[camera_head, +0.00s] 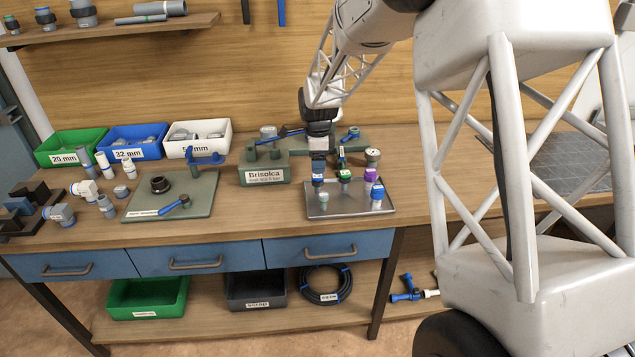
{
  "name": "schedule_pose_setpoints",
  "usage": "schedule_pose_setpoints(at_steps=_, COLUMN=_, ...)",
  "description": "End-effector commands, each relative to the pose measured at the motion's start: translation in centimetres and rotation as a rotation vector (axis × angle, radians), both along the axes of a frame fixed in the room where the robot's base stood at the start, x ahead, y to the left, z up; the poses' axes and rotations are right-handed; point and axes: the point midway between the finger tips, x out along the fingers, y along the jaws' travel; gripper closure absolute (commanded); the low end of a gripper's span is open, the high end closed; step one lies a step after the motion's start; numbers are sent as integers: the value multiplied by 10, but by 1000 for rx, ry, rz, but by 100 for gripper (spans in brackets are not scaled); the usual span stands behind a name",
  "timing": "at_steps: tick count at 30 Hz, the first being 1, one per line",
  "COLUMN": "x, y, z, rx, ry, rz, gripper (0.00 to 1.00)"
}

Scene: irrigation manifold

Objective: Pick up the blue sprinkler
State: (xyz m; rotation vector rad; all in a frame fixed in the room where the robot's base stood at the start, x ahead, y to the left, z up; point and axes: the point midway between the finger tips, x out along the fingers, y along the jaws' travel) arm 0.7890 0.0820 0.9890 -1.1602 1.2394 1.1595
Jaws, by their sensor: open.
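A metal tray (350,209) on the workbench holds several small sprinklers with coloured caps. A blue-capped sprinkler (377,194) stands upright at the tray's right side. Another blue-capped piece (318,181) shows at the tray's left, right below my gripper (318,157). My gripper points down over the tray's left part, with its jaws open. Whether its fingers are around that blue piece or just above it, I cannot tell. A purple-capped sprinkler (370,176) and a green-capped one (344,177) stand nearby. A paler green one (323,198) is at the front left.
A pressure gauge (373,155) stands behind the tray. A grey-green block labelled Brisolca (265,175) is left of it. A green board (170,197) with fittings lies further left. Labelled bins (135,145) line the back. My arm's large frame fills the right side.

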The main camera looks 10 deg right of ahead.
Motion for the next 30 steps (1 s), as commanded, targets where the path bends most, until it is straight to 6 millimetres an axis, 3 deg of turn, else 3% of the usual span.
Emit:
schedule_pose_setpoints(at_steps=10, x=0, y=0, z=-2, rx=0, ry=1, rz=0, gripper=30)
schedule_pose_setpoints(at_steps=21, x=-1, y=0, z=-26, rx=0, ry=1, rz=1, gripper=30)
schedule_pose_setpoints(at_steps=30, x=-1, y=0, z=-27, rx=0, ry=1, rz=1, gripper=30)
